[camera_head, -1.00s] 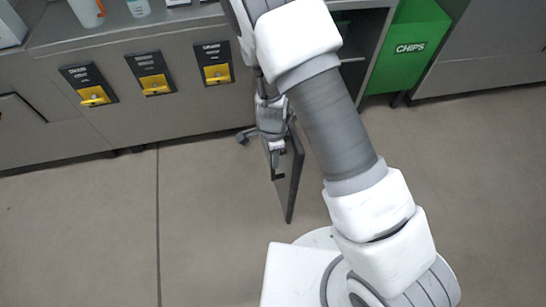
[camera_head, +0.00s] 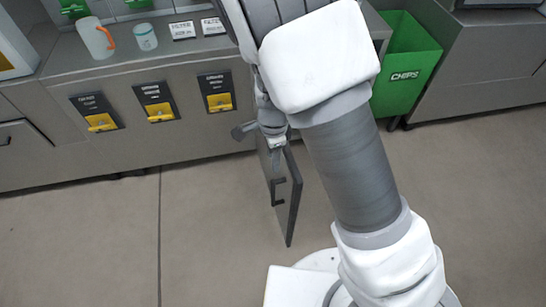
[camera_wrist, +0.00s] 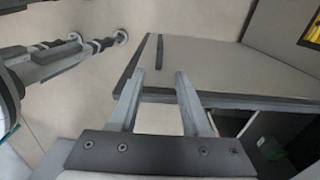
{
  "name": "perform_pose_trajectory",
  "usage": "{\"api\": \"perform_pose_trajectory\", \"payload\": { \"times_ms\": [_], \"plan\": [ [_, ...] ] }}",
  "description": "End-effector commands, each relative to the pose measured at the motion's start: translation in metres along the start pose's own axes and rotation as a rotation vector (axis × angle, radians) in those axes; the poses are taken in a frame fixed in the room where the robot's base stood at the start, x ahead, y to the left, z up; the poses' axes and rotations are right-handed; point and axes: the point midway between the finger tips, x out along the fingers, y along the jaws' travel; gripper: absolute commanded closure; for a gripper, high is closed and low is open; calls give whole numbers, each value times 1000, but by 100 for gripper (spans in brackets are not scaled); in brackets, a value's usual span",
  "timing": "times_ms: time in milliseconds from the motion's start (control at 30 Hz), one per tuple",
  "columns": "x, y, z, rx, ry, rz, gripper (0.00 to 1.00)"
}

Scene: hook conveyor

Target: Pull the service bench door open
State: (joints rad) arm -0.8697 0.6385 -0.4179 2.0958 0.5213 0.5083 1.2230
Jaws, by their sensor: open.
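The service bench door (camera_head: 292,200) is a dark-edged grey panel standing swung out from the bench front, seen nearly edge-on in the head view. Its dark bar handle (camera_head: 279,192) is on the face near its outer end. In the wrist view the door (camera_wrist: 225,68) spreads beyond the fingers, with the handle (camera_wrist: 159,51) past the fingertips. My gripper (camera_wrist: 158,74) is open and empty, its fingers by the door's near edge and apart from the handle. In the head view my gripper (camera_head: 275,150) is at the bench-side end of the door, and my arm hides the door opening.
The bench front (camera_head: 150,139) carries several yellow-handled panels (camera_head: 161,112). A cup with an orange handle (camera_head: 96,38) and a small pot (camera_head: 145,37) stand on top. A green chips bin (camera_head: 407,78) is right of my arm. The floor left of the door is clear.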

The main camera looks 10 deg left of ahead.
Motion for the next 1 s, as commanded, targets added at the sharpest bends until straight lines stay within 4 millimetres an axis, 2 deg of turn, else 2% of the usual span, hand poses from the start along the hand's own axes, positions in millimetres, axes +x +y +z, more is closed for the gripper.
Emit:
{"api": "perform_pose_trajectory", "payload": {
  "times_ms": [67, 167, 300, 800, 1000],
  "plan": [
    [0, 0, 0, 0, 0, 0, 56],
    [1, 0, -3, 2, -4, 2, 74],
    [4, 4, -22, 12, -29, 14, 99],
    [6, 40, -119, 16, -190, 24, 100],
    [4, 54, -144, 6, -234, 5, 100]
  ]
}}
